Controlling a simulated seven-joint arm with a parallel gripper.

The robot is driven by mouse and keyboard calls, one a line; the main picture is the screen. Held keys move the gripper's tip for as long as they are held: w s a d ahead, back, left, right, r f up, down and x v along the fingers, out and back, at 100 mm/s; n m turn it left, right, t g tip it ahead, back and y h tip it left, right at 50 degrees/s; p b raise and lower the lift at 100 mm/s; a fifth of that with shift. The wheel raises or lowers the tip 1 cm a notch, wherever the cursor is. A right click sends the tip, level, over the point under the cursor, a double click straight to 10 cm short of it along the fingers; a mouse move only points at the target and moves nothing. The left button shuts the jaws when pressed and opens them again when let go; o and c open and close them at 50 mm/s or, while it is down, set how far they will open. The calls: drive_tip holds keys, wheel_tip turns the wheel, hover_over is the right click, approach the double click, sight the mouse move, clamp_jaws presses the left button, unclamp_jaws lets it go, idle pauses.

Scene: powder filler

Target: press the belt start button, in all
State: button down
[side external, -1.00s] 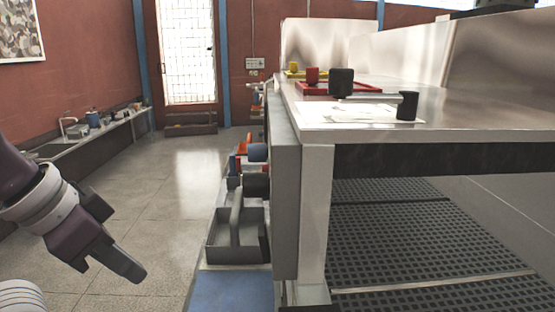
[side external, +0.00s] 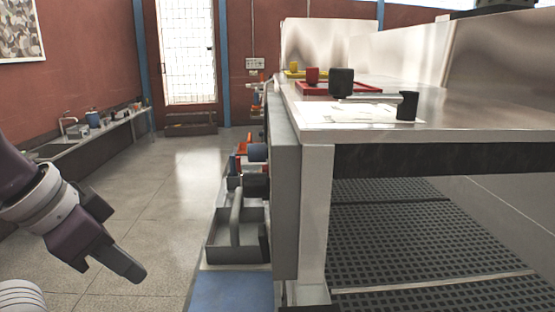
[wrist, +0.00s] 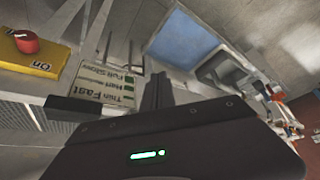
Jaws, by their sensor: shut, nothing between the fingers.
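My gripper (side external: 132,270) is at the lower left of the side view, shut and empty, pointing down and to the right. It is in open air, well left of the steel machine and apart from it. In the wrist view my shut fingers (wrist: 157,90) show at the centre. A round red button (wrist: 26,41) on a yellow box (wrist: 33,58) is at the upper left of the wrist view. A label panel (wrist: 105,82) with printed words such as "Thin Fast" lies between the box and my fingers. I cannot make out which control is the belt start button.
The steel machine top (side external: 470,118) carries black knobs (side external: 341,82), a red part (side external: 312,75) and a small yellow part (side external: 293,66). A grey tote (side external: 222,250) and a blue mat (side external: 230,291) lie beside its leg. The floor left of them is clear.

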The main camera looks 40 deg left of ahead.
drive_tip(key=w+a+r+t+y, duration=0.3)
drive_tip(key=w+a+t+y, duration=0.1)
drive_tip(key=w+a, duration=0.95)
drive_tip(key=w+d+f+m+t+h, duration=0.1)
drive_tip(key=w+f+m+t+h, duration=0.1)
drive_tip(key=w+f+m+h, duration=0.1)
drive_tip(key=w+m+h, duration=0.1)
drive_tip(key=w+h, duration=0.1)
drive_tip(key=w, duration=0.1)
drive_tip(key=shift+d+h, duration=0.2)
drive_tip(key=shift+h, duration=0.1)
drive_tip(key=shift+f+t, duration=0.1)
drive_tip(key=shift+t, duration=0.3)
drive_tip(key=w+d, duration=0.6)
drive_tip(key=shift+d, duration=0.15)
drive_tip(key=shift+w, duration=0.15)
idle(0.6)
drive_tip(key=shift+w+d, duration=0.25)
drive_tip(key=shift+d, duration=0.05)
